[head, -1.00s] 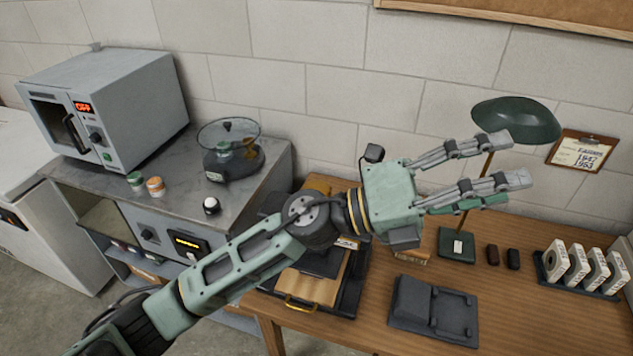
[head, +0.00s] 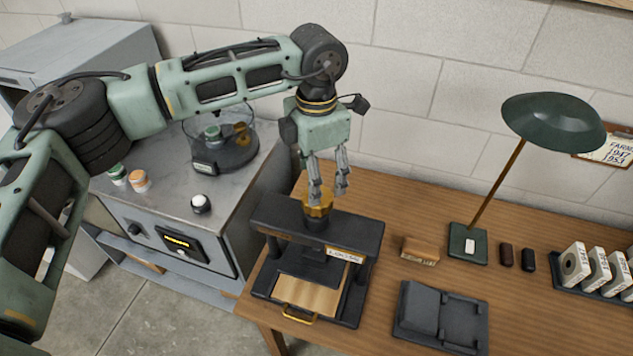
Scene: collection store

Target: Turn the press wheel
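The press (head: 350,262) is a black frame on the wooden table, with a wooden tray and brass handle at its front. Its brass press wheel (head: 318,208) sits on top. My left gripper (head: 328,198) points down directly over the wheel, its fingertips at the wheel's upper part. The fingers are apart, with the wheel's top between or just behind them; I cannot tell whether they touch it. My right gripper is not in the head view.
A green lamp (head: 553,124), a wooden block (head: 420,249) and a black hinged device (head: 440,317) stand right of the press. A grey metal bench (head: 225,215) with jars and a domed scale is at left.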

